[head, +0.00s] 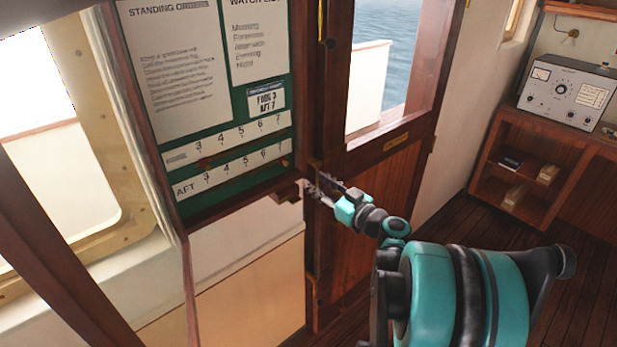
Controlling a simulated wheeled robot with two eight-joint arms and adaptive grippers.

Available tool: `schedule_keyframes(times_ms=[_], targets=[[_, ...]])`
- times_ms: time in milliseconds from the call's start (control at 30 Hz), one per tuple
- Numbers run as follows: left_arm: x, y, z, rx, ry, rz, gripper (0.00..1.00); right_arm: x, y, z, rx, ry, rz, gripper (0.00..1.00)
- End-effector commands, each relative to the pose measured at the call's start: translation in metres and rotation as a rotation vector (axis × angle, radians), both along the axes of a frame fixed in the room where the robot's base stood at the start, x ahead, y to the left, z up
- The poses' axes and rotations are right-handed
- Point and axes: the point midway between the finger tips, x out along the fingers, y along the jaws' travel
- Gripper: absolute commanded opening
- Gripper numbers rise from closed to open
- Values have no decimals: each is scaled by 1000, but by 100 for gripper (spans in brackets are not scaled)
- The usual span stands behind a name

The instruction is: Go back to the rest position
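My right gripper (318,185) is in the middle of the head view, at the end of my teal and black arm that comes in from the lower right. Its two dark fingers look spread apart, with nothing visible between them. The fingertips are in front of the wooden door frame, near the lower right corner of the notice board (185,75). I cannot tell whether they touch the frame. My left gripper is not in view.
A wooden door (385,160) with a window onto the sea stands behind my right gripper. A small ledge (287,190) juts out below the board. At right, a grey radio set (567,92) sits on a wooden shelf unit (540,150). Plank floor (480,220) lies open before it.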

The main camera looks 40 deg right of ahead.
Motion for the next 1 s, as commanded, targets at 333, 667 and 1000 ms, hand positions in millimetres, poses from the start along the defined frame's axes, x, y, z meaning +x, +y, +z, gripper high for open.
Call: schedule_keyframes(times_ms=[333, 667, 1000], targets=[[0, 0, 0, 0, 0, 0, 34, -4, 0, 0, 0, 0, 1, 35], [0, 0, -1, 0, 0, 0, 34, -3, 5, -2, 4, 9, 9, 35], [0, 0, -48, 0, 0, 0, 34, -25, 180, -101, 103, 474, 202, 35]])
